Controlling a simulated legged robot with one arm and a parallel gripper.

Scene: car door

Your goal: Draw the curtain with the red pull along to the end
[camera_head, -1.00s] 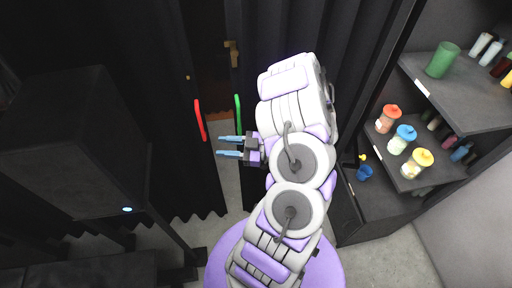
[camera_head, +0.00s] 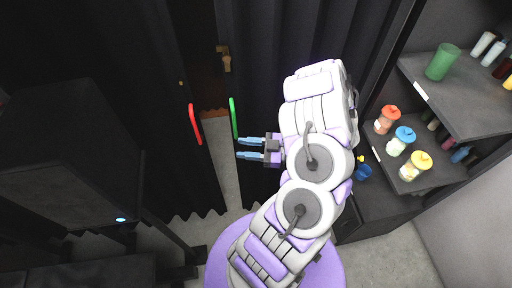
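The red pull (camera_head: 195,124) is a curved bar on the edge of the left black curtain (camera_head: 110,45). A green pull (camera_head: 233,118) is on the edge of the right black curtain (camera_head: 280,50). My gripper (camera_head: 238,148) has two blue fingers pointing left, apart from each other with nothing seen between them. It is in front of the right curtain, just below and right of the green pull. The red pull is farther left, clear of the fingers.
Between the curtains is a gap showing a brown door with a handle (camera_head: 225,62). A dark box-shaped speaker (camera_head: 75,160) stands at left. A black shelf (camera_head: 460,95) with bottles and jars is at right. Grey floor shows below the gap.

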